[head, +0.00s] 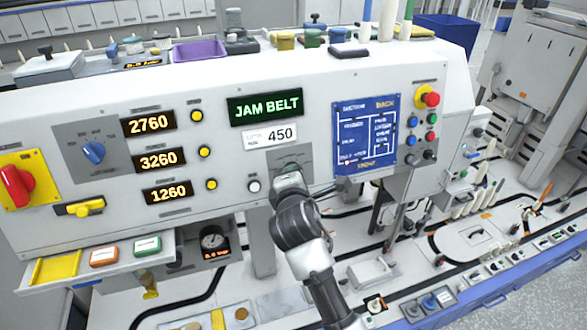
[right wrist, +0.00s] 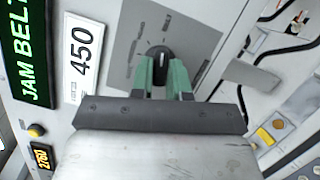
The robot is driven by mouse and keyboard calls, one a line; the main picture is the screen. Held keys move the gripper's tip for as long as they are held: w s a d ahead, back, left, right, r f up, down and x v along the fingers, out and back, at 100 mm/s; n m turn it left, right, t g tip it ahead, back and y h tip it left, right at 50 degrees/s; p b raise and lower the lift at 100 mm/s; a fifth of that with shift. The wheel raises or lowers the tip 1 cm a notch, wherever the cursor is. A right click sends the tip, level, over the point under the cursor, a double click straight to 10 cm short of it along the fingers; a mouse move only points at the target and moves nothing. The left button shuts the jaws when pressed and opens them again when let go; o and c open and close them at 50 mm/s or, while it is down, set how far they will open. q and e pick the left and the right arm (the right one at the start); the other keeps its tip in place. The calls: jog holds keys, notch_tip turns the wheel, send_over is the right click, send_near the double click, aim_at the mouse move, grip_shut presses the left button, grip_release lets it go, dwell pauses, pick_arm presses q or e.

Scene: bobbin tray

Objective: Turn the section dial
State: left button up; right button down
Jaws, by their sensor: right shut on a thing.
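A black dial knob (right wrist: 158,56) sits on a grey plate (right wrist: 198,38) in the right wrist view. In the head view, my right gripper (head: 288,178) reaches up to the same plate (head: 291,160), below the "450" label, and hides the knob. My left gripper is in neither view.
The panel (head: 225,60) also carries a blue knob (head: 93,152), a red rotary switch (head: 16,185), a green "JAM BELT" display (head: 265,107), amber number displays (head: 148,123) and a blue diagram board (head: 364,132). A red stop button (head: 431,99) is at the right.

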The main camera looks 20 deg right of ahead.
jog(key=shift+m+p, duration=0.35)
jog(key=shift+m, duration=0.15)
jog(key=c, duration=1.1)
grip_release()
jog(key=b+v, duration=0.2)
jog(key=v, duration=0.9)
